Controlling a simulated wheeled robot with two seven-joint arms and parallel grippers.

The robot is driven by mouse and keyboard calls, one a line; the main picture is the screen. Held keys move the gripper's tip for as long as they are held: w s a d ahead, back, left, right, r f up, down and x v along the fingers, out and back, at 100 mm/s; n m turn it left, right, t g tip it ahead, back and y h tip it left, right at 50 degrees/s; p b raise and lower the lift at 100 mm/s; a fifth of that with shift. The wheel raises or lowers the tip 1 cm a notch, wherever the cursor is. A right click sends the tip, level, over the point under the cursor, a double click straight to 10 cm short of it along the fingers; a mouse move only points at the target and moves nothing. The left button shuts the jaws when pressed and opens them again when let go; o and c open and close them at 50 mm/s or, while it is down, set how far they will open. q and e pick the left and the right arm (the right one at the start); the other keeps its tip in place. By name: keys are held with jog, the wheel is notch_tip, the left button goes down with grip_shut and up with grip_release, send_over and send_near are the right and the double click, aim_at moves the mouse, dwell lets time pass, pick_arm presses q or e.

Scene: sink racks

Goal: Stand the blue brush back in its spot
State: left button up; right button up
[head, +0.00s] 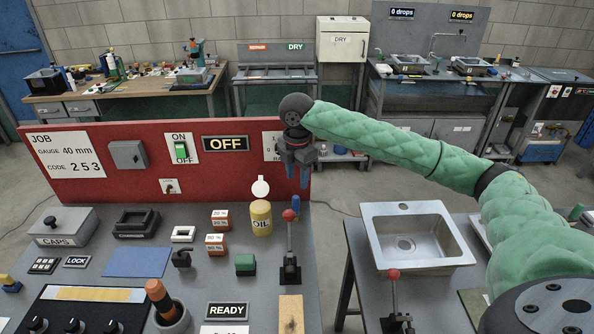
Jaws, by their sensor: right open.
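I cannot make out the blue brush for certain. A small blue upright thing (296,211) shows partly behind the red-knobbed lever (289,245) on the near table; it is too small to tell what it is. My right gripper (297,178) points down in front of the red panel's right end, above the table. It is open, and I see nothing held between its dark blue fingers. My left gripper is not in view.
A steel sink (463,259) sits on the table at right, beside another red-knobbed lever (393,275).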

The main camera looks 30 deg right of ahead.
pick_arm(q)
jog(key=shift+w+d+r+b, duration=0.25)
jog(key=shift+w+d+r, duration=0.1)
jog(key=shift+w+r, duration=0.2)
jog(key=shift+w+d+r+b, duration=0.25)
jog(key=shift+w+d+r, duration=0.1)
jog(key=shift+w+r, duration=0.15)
pick_arm(e)
jog(key=shift+r, duration=2.05)
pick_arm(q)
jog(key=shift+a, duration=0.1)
